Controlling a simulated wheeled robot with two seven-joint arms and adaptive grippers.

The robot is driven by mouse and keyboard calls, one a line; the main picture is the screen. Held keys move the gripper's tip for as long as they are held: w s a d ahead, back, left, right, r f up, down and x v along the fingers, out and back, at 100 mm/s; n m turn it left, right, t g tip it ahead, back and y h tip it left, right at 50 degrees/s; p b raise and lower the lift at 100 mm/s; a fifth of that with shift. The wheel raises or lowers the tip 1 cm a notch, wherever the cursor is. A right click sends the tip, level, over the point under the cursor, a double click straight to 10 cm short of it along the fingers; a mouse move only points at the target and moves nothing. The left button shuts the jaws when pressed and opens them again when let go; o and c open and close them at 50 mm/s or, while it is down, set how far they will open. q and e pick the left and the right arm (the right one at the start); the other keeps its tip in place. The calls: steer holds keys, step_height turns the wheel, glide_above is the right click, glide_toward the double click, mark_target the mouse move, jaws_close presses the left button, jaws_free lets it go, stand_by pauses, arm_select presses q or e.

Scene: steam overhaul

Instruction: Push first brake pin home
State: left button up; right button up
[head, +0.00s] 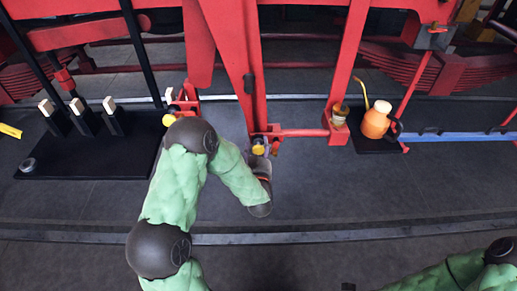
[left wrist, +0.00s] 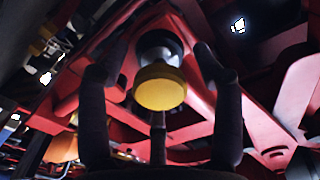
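A brake pin with a yellow round head (head: 258,149) sits at a red bracket under the red frame, in the middle of the head view. In the left wrist view its yellow head (left wrist: 160,88) faces the camera, with a pale and dark collar behind it. My left gripper (head: 262,166) is just below this pin. In the left wrist view its dark fingers (left wrist: 158,72) are spread around the head, with gaps on both sides. A second yellow head (head: 169,119) shows at another red bracket to the left. My right gripper is out of view; part of my right arm shows at bottom right.
A black plate (head: 70,165) with several pale-tipped upright parts lies at left. An orange oil can (head: 376,121) stands on a dark tray at right, near a blue strip (head: 450,137). Red beams hang above the brackets. The grey floor in front is mostly clear.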

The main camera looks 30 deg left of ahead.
arm_select(q)
steer(key=v, duration=1.2)
steer(key=shift+s, duration=0.1)
steer(key=s+d+f+m+g+h+p, duration=0.1)
steer(key=d+f+g+h, duration=0.3)
steer(key=f, duration=0.5)
steer(key=s+d+f+m+g+h, duration=0.1)
steer(key=d+f+g+h, duration=0.1)
steer(key=d+f+h, duration=0.55)
steer(key=s+d+f+g+h, duration=0.1)
steer(key=s+d+f+g, duration=0.2)
steer(key=s, duration=0.4)
steer(key=s+d+f+g+h+p, duration=0.1)
steer(key=s+d+f+g, duration=0.2)
steer(key=s+f+g, duration=0.2)
step_height(320, 180, down, 2)
steer(key=s, duration=0.2)
steer(key=shift+s+d+g, duration=0.2)
steer(key=shift+s+g, duration=0.2)
